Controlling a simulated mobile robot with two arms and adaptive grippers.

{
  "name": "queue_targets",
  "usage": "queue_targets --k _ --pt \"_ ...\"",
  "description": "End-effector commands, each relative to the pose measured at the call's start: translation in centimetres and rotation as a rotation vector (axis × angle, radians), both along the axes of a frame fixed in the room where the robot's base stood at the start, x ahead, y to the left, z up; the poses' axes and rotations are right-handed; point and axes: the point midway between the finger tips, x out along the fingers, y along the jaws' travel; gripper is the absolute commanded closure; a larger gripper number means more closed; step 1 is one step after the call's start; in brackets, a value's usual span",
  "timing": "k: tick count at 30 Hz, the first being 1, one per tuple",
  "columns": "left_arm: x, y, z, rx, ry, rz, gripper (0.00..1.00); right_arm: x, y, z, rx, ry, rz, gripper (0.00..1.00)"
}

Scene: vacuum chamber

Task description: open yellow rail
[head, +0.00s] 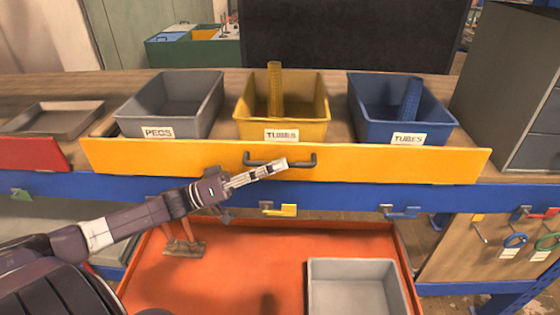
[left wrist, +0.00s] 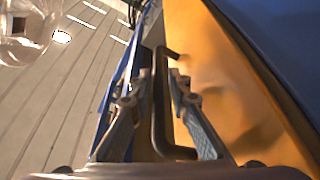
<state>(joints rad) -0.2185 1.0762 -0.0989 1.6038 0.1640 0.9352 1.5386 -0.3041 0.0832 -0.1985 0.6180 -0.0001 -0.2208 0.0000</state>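The yellow rail (head: 400,164) is a long yellow front panel with a dark bar handle (head: 300,160) at its middle. It stands slightly forward of the blue beam below it. My left gripper (head: 275,168) reaches in from the left and its fingers are at the handle. In the left wrist view, the dark handle (left wrist: 159,105) runs between the two fingers of the left gripper (left wrist: 165,85), which are drawn close in on both sides of it. The yellow panel (left wrist: 225,90) shows beside it. My right gripper is in neither view.
A grey bin (head: 170,100), a yellow bin (head: 300,105) and a blue bin (head: 385,105) stand behind the yellow panel. Hooks hang on the blue beam (head: 340,192). Below lies an orange tray (head: 230,265) with a grey bin (head: 355,290).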

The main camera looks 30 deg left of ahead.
Motion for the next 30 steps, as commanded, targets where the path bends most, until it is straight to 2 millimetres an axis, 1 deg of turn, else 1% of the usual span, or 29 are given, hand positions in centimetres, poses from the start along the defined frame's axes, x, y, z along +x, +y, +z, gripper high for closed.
queue_targets --k 1,5,14,18,19,30 --pt "0.31 -0.34 0.39 -0.001 -0.003 -0.001 0.83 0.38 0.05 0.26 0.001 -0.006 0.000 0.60" --pt "0.80 -0.82 0.51 -0.001 -0.001 0.000 0.83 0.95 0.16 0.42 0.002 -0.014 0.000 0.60" --pt "0.89 -0.96 0.43 -0.001 0.000 -0.001 0.83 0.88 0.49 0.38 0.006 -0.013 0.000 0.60" --pt "0.89 -0.95 0.44 0.000 0.000 0.000 0.98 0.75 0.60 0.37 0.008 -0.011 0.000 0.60" --pt "0.90 -0.94 0.43 0.000 0.000 0.000 1.00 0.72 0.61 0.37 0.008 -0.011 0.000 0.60" --pt "0.89 -0.92 0.42 0.001 0.000 0.000 1.00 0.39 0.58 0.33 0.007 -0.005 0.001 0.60"
